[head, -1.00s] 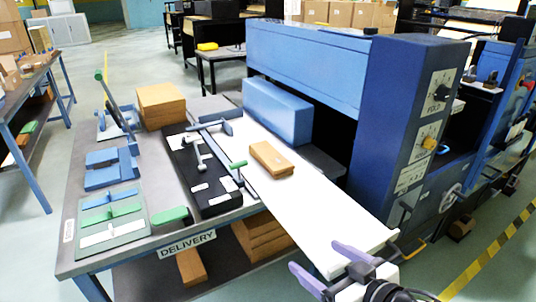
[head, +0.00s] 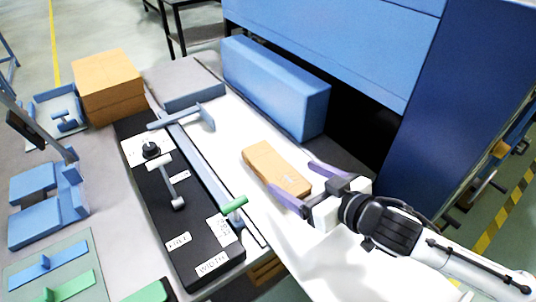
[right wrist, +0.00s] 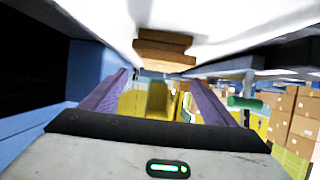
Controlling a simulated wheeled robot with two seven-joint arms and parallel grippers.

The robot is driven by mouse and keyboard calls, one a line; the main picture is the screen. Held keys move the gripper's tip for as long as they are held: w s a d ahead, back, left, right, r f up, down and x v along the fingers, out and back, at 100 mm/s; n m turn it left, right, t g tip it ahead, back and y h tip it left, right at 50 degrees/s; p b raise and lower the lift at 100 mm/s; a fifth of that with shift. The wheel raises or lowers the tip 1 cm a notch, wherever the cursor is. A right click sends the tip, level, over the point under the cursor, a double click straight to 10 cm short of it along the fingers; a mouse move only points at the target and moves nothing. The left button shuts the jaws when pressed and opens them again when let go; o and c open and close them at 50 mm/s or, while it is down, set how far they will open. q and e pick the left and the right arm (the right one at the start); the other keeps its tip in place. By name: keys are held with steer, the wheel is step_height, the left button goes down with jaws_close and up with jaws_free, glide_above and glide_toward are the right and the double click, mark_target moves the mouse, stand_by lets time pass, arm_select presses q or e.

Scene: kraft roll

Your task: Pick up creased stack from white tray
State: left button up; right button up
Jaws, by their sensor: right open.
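The creased stack (head: 272,165) is a small brown block of folded kraft sheets. It lies flat on the white tray (head: 225,112) in the head view. My right gripper (head: 289,174) is open, its two purple fingers reaching over the near end of the stack, one toward each long side. In the right wrist view the stack (right wrist: 165,48) lies against the white surface, between the lines of the fingers and beyond their tips. I see no contact, and the gap in height is hard to judge. My left gripper is not in view.
A long blue block (head: 275,88) stands along the tray's far right side, by the blue machine (head: 450,100). A black guide unit (head: 185,215) with a green-handled bar lies to the left. Brown stacks (head: 105,85) sit at the far left. The near part of the tray is bare.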

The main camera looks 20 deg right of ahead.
mark_target(274, 164)
steer(key=x, duration=0.4)
steer(key=shift+x, duration=2.85)
steer(key=shift+w+d+r, duration=0.1)
steer(key=shift+r, duration=0.05)
steer(key=shift+c, duration=0.3)
steer(key=shift+r, duration=0.1)
steer(key=c, duration=1.3)
